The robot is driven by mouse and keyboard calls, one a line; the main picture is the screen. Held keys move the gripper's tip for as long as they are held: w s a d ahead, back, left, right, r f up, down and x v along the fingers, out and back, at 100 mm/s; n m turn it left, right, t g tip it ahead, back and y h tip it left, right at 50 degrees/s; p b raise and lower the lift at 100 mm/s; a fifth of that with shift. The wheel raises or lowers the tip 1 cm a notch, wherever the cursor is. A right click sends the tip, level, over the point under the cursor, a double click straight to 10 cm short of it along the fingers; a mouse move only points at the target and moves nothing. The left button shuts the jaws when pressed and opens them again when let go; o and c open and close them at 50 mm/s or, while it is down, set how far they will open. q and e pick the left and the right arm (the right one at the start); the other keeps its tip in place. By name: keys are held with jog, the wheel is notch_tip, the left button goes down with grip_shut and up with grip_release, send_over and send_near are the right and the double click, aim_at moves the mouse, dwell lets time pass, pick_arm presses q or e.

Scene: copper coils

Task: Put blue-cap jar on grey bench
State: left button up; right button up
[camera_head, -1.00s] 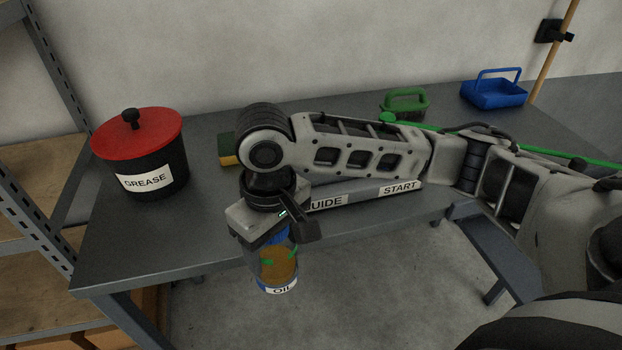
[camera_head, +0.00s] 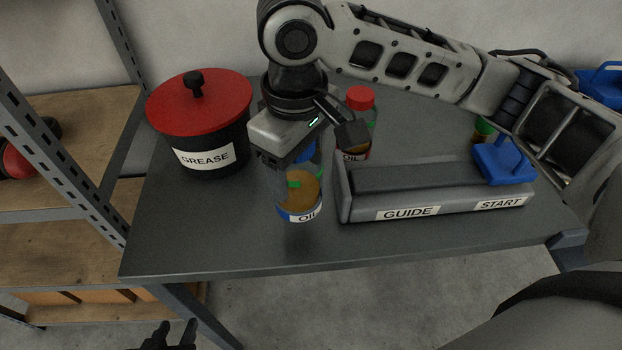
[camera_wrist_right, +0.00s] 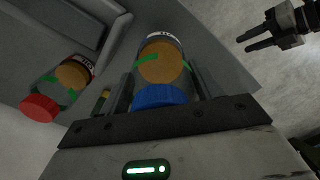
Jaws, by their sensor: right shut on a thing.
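The blue-cap jar (camera_head: 300,190), clear with amber contents and an OIL label, is upright in my right gripper (camera_head: 308,152). It is over the front part of the grey bench (camera_head: 230,245), between the grease pot and the guide block. I cannot tell whether its base touches the bench. The right wrist view shows the jar's blue cap (camera_wrist_right: 160,97) between the fingers of my right gripper. My left gripper (camera_head: 175,335) is low, in front of the bench, at the bottom edge of the head view. It also shows in the right wrist view (camera_wrist_right: 262,36), with its fingers apart and empty.
A black grease pot with a red lid (camera_head: 200,105) stands left. A red-cap jar (camera_head: 360,98) stands behind the held jar. The grey guide block (camera_head: 450,203) with a blue handled piece (camera_head: 505,162) lies right. Shelving (camera_head: 75,110) is far left. The bench's front strip is clear.

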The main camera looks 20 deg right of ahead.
aim_at(299, 188)
notch_tip(299, 188, down, 5)
jog(key=shift+r, duration=0.15)
pick_arm(q)
jog(key=shift+w+d+r, duration=0.1)
jog(key=shift+w+r, duration=0.1)
jog(key=shift+w, duration=0.1)
pick_arm(e)
jog(key=shift+f, duration=0.25)
jog(key=shift+f, duration=0.15)
jog(key=o, duration=1.1)
jog(key=shift+c, duration=0.2)
pick_arm(q)
jog(key=shift+f, duration=0.15)
jog(key=shift+s+r+p, duration=0.1)
jog(key=shift+r+p, duration=0.25)
jog(key=shift+p, duration=0.1)
pick_arm(e)
notch_tip(299, 188, up, 12)
jog(key=shift+r, duration=0.2)
